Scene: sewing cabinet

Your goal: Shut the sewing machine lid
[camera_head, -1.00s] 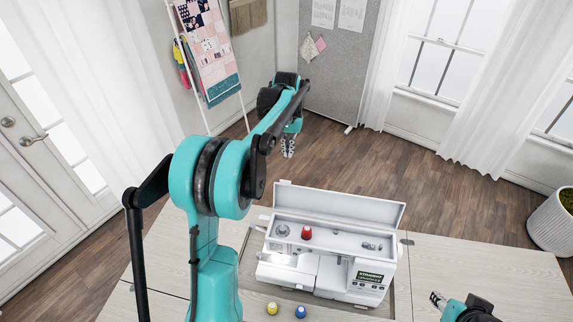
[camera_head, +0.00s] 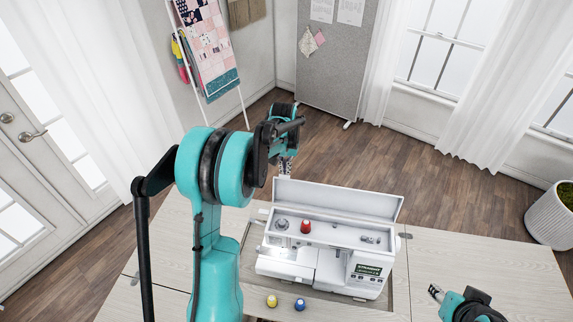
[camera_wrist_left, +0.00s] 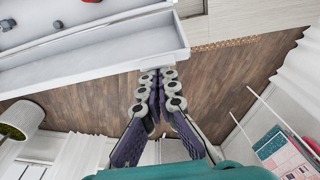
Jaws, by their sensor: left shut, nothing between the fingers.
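The white sewing machine (camera_head: 318,266) sits in the cabinet top with its lid (camera_head: 345,199) open, standing up along the machine's back edge. The lid also shows in the left wrist view (camera_wrist_left: 95,62). My left gripper (camera_head: 285,168) is shut and empty, just behind the lid's left end in the head view. In the left wrist view its fingertips (camera_wrist_left: 158,74) are close to the lid's end; I cannot tell whether they touch. My right gripper (camera_head: 436,291) is at the lower right, mostly cut off, and its jaw state is unclear.
A red spool (camera_head: 305,227) stands in the machine's open top compartment. A yellow spool (camera_head: 271,301) and a blue spool (camera_head: 299,304) stand in front of the machine. The cabinet top (camera_head: 480,262) to the right is clear. Open floor lies behind the cabinet.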

